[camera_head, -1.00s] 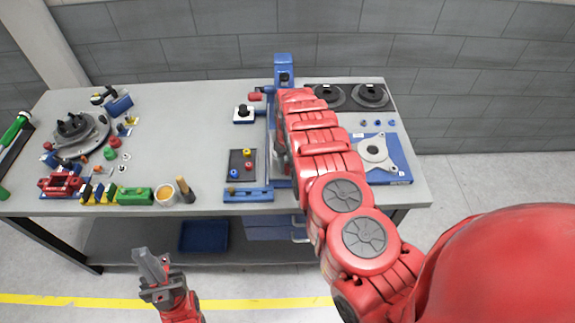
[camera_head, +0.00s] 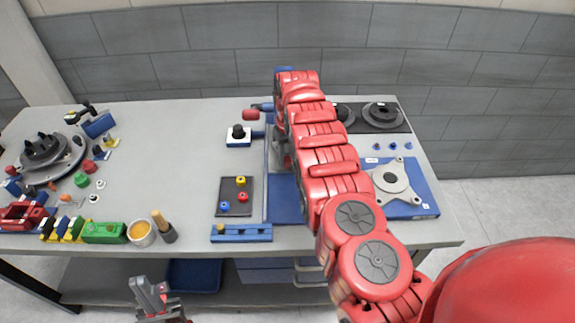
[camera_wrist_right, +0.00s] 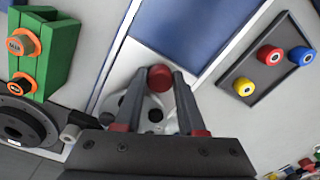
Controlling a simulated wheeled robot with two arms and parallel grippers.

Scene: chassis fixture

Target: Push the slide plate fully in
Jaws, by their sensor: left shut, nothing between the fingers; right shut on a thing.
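The blue fixture bed (camera_head: 287,205) lies mid-table between thin rails, and its blue panel (camera_wrist_right: 210,25) fills the top of the right wrist view. A pale plate with dark holes (camera_wrist_right: 130,62), seemingly the slide plate, lies between the rails at the panel's end. A red round knob (camera_wrist_right: 160,77) stands over it. My right gripper (camera_wrist_right: 158,84) has its fingers closed around this knob. In the head view the right arm hides the plate and most of that gripper. My left gripper (camera_head: 152,290) is shut and empty, low in front of the table.
A dark tray with coloured knobs (camera_head: 237,196) and a blue bar (camera_head: 241,233) lie left of the bed. A blue plate with a grey flange (camera_head: 400,188) lies to the right. A green block (camera_wrist_right: 45,50) stands near my right gripper. The table's left middle is clear.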

